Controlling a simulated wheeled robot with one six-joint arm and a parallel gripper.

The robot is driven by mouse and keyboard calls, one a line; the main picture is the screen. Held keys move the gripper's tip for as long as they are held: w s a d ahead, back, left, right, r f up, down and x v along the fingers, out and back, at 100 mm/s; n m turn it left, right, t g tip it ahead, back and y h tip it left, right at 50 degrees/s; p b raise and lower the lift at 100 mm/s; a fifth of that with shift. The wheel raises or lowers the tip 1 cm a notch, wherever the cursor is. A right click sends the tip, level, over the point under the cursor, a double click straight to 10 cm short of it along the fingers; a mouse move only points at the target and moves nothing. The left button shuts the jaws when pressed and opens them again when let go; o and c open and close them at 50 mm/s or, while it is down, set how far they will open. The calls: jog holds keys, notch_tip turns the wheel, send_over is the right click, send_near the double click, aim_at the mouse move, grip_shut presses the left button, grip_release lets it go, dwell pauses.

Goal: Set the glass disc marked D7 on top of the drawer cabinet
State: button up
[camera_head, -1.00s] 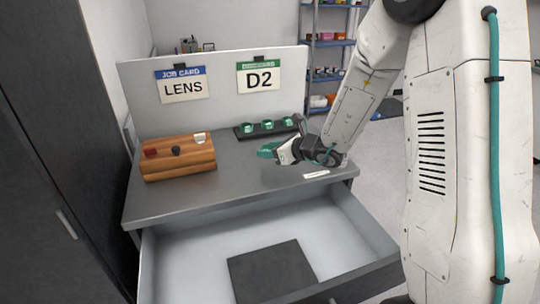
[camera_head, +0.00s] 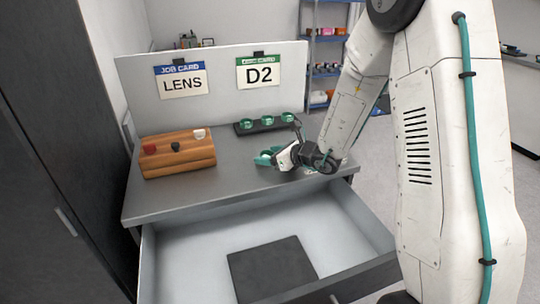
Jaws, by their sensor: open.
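Several green glass discs stand in a black rack (camera_head: 262,126) at the back of the grey cabinet top (camera_head: 225,190); one is the middle disc (camera_head: 268,119). No D7 marking is readable on any of them. My gripper (camera_head: 266,157) has teal fingers and is open, low over the cabinet top in front of the rack and apart from it.
A wooden block (camera_head: 178,160) with small red, black and white pieces sits at the left. A back panel (camera_head: 220,70) carries cards reading LENS (camera_head: 181,82) and D2 (camera_head: 258,74). The cabinet top's front middle is clear. A dark cupboard (camera_head: 50,150) stands at far left.

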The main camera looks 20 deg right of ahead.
jog(key=shift+s+d+r, duration=0.1)
jog(key=shift+r, duration=0.1)
jog(key=v, duration=1.1)
jog(key=shift+s+d, duration=0.15)
jog(key=shift+s, duration=0.1)
jog(key=s+a+r+n+g+y, duration=0.1)
jog(key=s+a+r+n+g, duration=0.3)
jog(key=s+a+r+n, duration=0.25)
jog(key=s+a+r+n+g+y, duration=0.2)
jog(key=s+a+r+n+g, duration=0.15)
jog(key=s+a+n, duration=0.45)
jog(key=s+d+r+n+g+h, duration=0.1)
jog(key=s+d+n+h, duration=0.4)
jog(key=s+n, duration=0.2)
jog(key=s+d+r+n+g+h, duration=0.1)
jog(key=s+d+r+n+h, duration=0.1)
jog(key=s+d+n+h, duration=0.3)
jog(key=s+d+n, duration=0.1)
jog(key=s+n, duration=0.1)
jog(key=s, duration=0.2)
jog(key=shift+n, duration=0.35)
jog(key=shift+s, duration=0.1)
